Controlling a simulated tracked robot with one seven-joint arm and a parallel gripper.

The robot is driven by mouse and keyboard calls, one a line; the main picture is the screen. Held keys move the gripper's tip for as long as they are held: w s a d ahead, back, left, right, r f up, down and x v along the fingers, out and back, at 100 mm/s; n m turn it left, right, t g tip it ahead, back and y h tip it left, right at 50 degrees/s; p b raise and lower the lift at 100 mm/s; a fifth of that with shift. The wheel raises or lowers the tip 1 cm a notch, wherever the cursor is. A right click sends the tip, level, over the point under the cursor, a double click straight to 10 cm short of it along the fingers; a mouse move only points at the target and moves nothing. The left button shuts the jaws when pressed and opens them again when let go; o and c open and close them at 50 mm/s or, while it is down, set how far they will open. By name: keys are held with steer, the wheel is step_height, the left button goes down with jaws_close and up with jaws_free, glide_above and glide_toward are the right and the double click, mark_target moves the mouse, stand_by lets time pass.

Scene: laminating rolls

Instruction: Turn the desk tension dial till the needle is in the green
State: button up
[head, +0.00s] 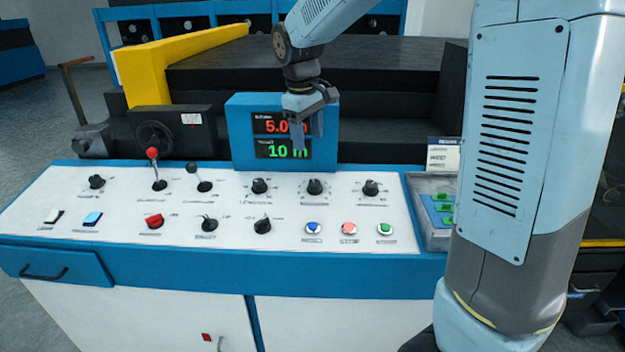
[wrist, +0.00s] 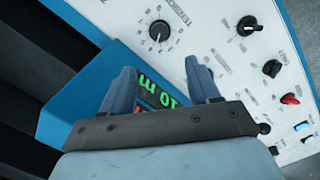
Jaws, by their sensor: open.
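A black dial (head: 260,186) with a white pointer mark stands on the white desk panel, below the display. In the wrist view a black dial (wrist: 160,31), apparently the same one, has a ring of ticks and a label that seems to read TENSION. My gripper (head: 308,130) is open and empty, in front of the display and above the panel, fingers pointing down. In the wrist view my gripper (wrist: 161,68) has its fingers apart, with the dial beyond the fingertips, not touching. I cannot make out a needle or green band in either view.
The display (head: 242,153) shows red and green numbers behind my gripper. Similar dials (head: 315,187) (head: 371,188) stand to the right. A red-knobbed lever (head: 154,165) and a black lever (head: 191,168) stand up at left. Coloured buttons (head: 349,229) line the front right.

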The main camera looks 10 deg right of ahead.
mark_target(313, 181)
steer(key=f, duration=0.4)
steer(key=w+d+f, duration=0.1)
steer(key=f, duration=0.8)
steer(key=shift+w+d+f, duration=0.2)
steer(key=shift+f, duration=0.15)
steer(key=shift+c, duration=0.2)
steer(key=c, duration=1)
steer(key=shift+m, duration=1.4)
steer(key=o, duration=1)
steer(key=shift+o, duration=0.2)
steer(key=shift+r, duration=0.1)
